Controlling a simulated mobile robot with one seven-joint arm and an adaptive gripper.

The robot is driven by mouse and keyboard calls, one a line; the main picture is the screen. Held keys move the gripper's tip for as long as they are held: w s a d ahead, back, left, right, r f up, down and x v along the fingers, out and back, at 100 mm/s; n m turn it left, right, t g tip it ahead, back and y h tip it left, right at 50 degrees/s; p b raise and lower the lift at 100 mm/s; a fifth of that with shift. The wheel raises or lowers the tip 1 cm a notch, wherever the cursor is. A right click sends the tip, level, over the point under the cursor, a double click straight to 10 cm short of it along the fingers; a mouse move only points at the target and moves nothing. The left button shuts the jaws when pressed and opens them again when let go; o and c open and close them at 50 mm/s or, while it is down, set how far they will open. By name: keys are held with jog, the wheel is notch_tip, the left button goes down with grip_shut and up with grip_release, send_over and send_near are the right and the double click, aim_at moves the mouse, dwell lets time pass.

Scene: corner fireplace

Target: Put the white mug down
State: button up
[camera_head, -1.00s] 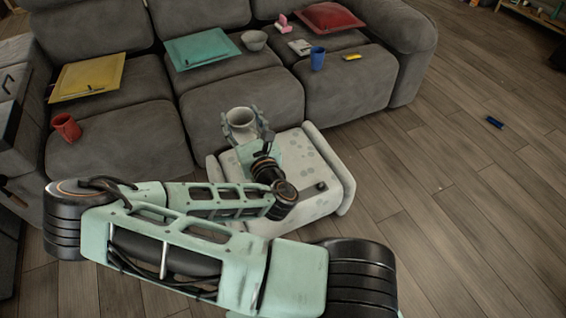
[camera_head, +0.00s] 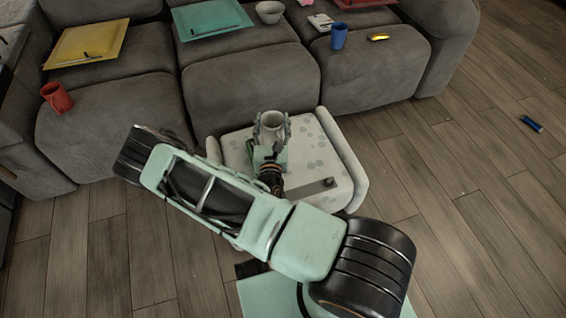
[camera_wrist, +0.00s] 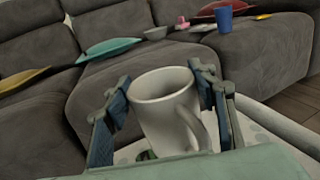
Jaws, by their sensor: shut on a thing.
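The white mug (camera_head: 273,126) is upright between the fingers of my gripper (camera_head: 271,131), over the small pale spotted ottoman (camera_head: 315,152) in the head view. In the wrist view the mug (camera_wrist: 165,105) stands between both blue finger pads, its handle toward the lower right. My gripper (camera_wrist: 160,112) is shut on it. Whether the mug's base touches the ottoman top is hidden by my gripper and arm.
A dark object (camera_head: 329,182) lies on the ottoman's front right. A blue item (camera_head: 531,124) lies on the floor at right.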

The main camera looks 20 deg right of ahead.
aim_at(275, 134)
jog(key=f, duration=0.1)
jog(key=d+f, duration=0.1)
jog(key=f, duration=0.1)
jog(key=shift+s+m+h+b, duration=0.1)
jog(key=shift+m+h+b, duration=0.2)
jog(key=shift+h, duration=0.1)
jog(key=shift+w+d+f+b, duration=0.5)
jog(key=shift+d+f+b, duration=0.5)
jog(key=shift+d+f, duration=1.15)
jog(key=shift+w+d+f+b, duration=0.45)
jog(key=shift+d+f+b, duration=0.5)
jog(key=shift+d+f, duration=1.15)
jog(key=shift+w+d+f+b, duration=0.5)
jog(key=shift+d+f+b, duration=0.5)
jog(key=shift+d+f, duration=1.15)
jog(key=shift+d+r, duration=0.1)
jog(key=o, duration=1.9)
